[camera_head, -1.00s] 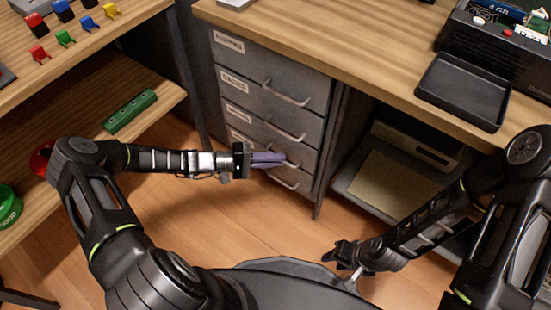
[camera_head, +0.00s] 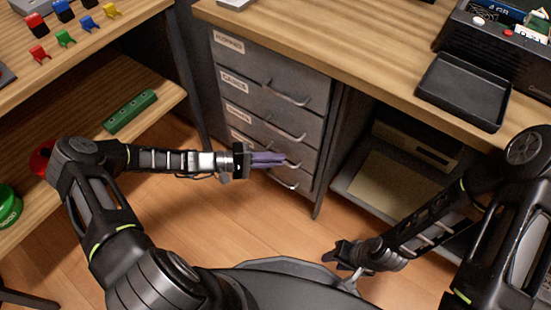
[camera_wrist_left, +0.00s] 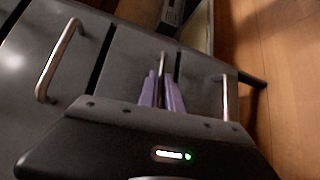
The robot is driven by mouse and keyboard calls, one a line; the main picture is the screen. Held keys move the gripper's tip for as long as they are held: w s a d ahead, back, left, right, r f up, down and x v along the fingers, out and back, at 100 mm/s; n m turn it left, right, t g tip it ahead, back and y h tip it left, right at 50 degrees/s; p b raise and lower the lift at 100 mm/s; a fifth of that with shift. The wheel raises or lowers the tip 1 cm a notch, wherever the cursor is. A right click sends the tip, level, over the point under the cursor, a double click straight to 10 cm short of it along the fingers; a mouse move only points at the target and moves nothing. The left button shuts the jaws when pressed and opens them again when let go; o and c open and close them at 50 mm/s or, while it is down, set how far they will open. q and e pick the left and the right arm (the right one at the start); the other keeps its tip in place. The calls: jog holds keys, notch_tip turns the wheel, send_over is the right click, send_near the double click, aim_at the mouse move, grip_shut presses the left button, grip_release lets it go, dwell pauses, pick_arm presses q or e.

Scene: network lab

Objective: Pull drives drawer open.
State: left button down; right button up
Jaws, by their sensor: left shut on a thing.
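A grey drawer cabinet (camera_head: 262,66) stands under the wooden bench, with several labelled drawers stacked one above another. The label writing is too small for me to tell which drawer is the drives drawer. The drawer fronts look flush, and the gripper partly hides the lower ones. My right gripper (camera_head: 345,254) is low at the right, away from the cabinet; its jaws are unclear.
A black tray (camera_head: 462,92) and a dark device (camera_head: 505,45) are on the bench. An open shelf space lies right of the cabinet. A shelf at left holds a green strip (camera_head: 130,111). The wooden floor (camera_head: 265,225) before the cabinet is clear.

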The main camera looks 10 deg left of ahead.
pick_arm(q)
jog(key=shift+s+a, duration=0.1)
jog(key=shift+s, duration=0.05)
jog(key=s+a+p, duration=0.3)
jog(key=s+a, duration=0.2)
jog(key=s, duration=0.7)
jog(key=s+a+p, duration=0.3)
jog(key=s+a, duration=0.1)
jog(key=s, duration=0.8)
jog(key=shift+s+a+p, duration=0.3)
jog(key=shift+a, duration=0.1)
jog(key=c, duration=1.5)
grip_release()
jog(key=v, duration=0.7)
jog(key=shift+s+a, duration=0.15)
jog(key=shift+a, duration=0.2)
